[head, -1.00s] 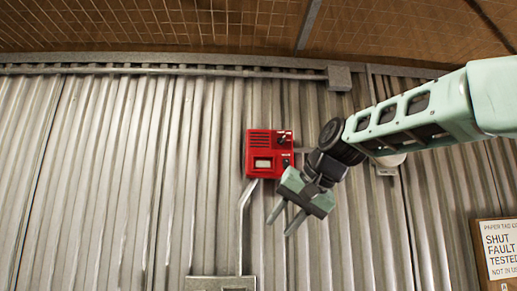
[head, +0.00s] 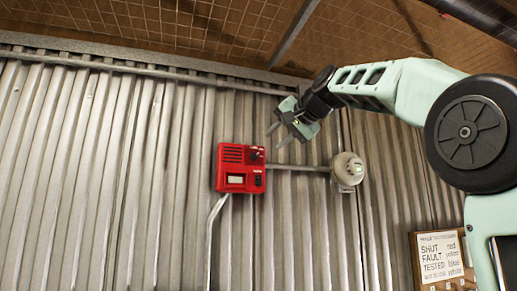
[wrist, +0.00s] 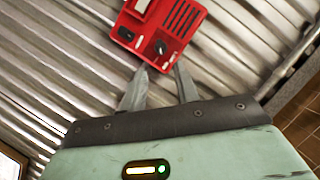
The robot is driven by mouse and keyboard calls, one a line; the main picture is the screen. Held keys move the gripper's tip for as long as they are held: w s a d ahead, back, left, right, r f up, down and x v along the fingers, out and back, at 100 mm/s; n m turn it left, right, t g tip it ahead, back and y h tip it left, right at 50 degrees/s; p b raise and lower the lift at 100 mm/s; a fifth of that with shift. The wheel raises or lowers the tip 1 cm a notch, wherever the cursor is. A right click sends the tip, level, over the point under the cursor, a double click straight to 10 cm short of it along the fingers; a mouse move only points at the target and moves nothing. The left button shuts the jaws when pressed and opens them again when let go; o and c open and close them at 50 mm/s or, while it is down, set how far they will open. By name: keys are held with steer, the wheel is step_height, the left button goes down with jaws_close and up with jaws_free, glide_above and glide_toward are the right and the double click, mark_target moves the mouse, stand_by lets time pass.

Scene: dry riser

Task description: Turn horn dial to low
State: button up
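A red wall box (head: 228,168) is mounted on the corrugated wall, with louvre slots and a pale window on its face. A black dial (head: 255,154) sits at its upper right, with a small dark switch (head: 257,181) below it. My gripper (head: 278,136) is above and to the right of the box, its two fingers apart and empty. In the wrist view the red box (wrist: 178,22) is beyond the fingertips. The dial (wrist: 161,48) shows just past the gap of my gripper (wrist: 162,67), apparently not touched. The dial's exact setting is too small to read.
A pale round device (head: 348,170) is on the wall to the right, joined to the box by a conduit (head: 298,168). A paper notice on a board (head: 440,257) is at the lower right. A metal rail (head: 150,68) runs along the wall's top.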

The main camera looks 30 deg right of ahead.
mark_target(256, 154)
steer(key=p+x, duration=0.3)
steer(key=x, duration=0.6)
steer(key=shift+w, duration=0.3)
steer(key=shift+f, duration=0.1)
jaws_close()
